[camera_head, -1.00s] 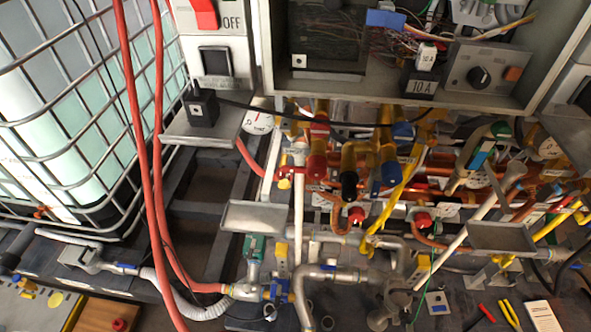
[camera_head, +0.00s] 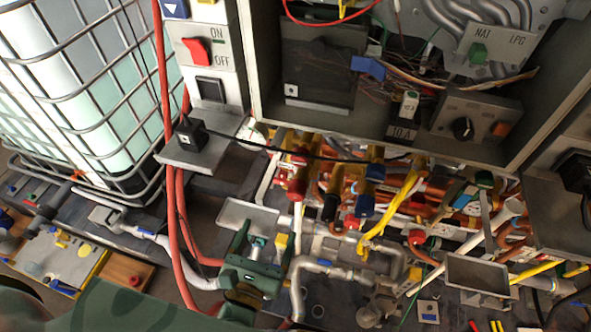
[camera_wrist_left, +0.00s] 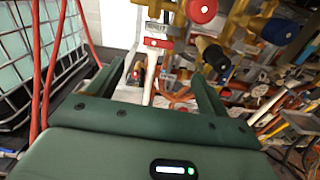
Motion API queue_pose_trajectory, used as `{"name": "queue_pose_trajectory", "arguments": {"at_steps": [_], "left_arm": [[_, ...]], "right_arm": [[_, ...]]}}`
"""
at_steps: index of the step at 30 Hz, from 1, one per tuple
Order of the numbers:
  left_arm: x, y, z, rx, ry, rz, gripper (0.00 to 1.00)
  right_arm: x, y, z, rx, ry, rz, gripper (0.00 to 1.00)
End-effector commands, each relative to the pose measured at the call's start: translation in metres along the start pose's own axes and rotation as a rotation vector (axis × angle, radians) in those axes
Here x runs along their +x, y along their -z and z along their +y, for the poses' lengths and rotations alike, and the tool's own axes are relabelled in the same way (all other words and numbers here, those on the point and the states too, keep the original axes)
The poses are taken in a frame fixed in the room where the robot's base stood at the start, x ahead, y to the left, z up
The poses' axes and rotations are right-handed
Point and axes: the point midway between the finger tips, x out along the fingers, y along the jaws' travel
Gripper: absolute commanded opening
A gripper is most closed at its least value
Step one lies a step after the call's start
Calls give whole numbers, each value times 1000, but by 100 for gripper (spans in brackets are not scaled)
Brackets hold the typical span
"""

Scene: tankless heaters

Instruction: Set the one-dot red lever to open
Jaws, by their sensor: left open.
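My left gripper (camera_head: 262,246) is green and reaches up from the bottom of the head view, below the pipes. In the left wrist view its two fingers (camera_wrist_left: 157,74) are spread apart with nothing held between them. A small red lever (camera_wrist_left: 158,43) shows beyond and between the fingertips, at a vertical white pipe, apart from the fingers. No dot can be made out on it, so I cannot tell if it is the one-dot lever or how it is set. My right gripper is not in view.
A red round cap (camera_wrist_left: 201,10) and a black one (camera_wrist_left: 213,55) stick out near the lever. A grey tray (camera_head: 248,215) sits just above my gripper. Red hoses (camera_head: 178,225) hang at its left. A caged tank (camera_head: 85,90) stands far left.

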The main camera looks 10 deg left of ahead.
Motion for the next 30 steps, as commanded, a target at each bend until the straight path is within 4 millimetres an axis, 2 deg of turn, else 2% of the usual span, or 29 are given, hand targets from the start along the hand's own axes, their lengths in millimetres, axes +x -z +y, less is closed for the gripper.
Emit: {"name": "queue_pose_trajectory", "arguments": {"at_steps": [4,8,15,21,25,30], "left_arm": [[9,-1,1,-46,-3,-2,79],[32,-3,1,-43,-3,-5,79],[94,-3,1,-40,-3,-6,79],[137,-2,0,-39,-1,-4,79],[154,-1,1,-38,-1,-3,79],[163,0,0,-39,0,-2,79]], "right_arm": [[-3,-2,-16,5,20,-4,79],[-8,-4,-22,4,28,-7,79],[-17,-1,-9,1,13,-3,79],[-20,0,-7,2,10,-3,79],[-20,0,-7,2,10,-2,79],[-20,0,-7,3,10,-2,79]]}}
